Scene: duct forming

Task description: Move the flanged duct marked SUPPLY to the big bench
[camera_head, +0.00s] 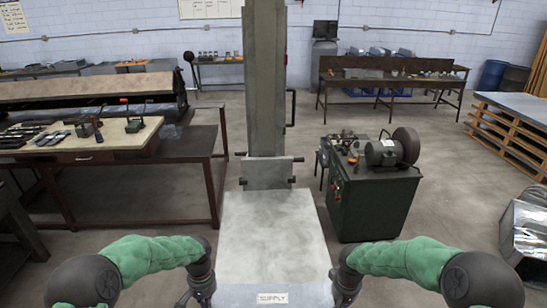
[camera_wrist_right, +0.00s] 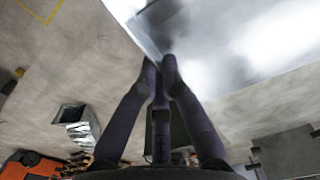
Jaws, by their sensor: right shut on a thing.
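The duct marked SUPPLY shows its label (camera_head: 272,298) at the bottom middle of the head view, on a pale metal face (camera_head: 235,296). A flat grey surface lies just beyond it; I cannot tell whether it belongs to the duct. My right gripper (camera_head: 345,288) is at the duct's right side. In the right wrist view its fingers (camera_wrist_right: 164,66) are closed on the edge of bright sheet metal (camera_wrist_right: 235,40). My left gripper (camera_head: 203,290) is at the duct's left side; its fingertips are hidden. A large bench (camera_head: 112,157) with a light top stands at the left.
A grey column (camera_head: 265,80) rises straight ahead. A dark green cabinet with a grinder (camera_head: 385,152) stands right of it. Another long bench (camera_head: 390,82) is at the back right. A shiny open duct (camera_head: 530,232) and pallets (camera_head: 520,135) are at the right. Floor shows between them.

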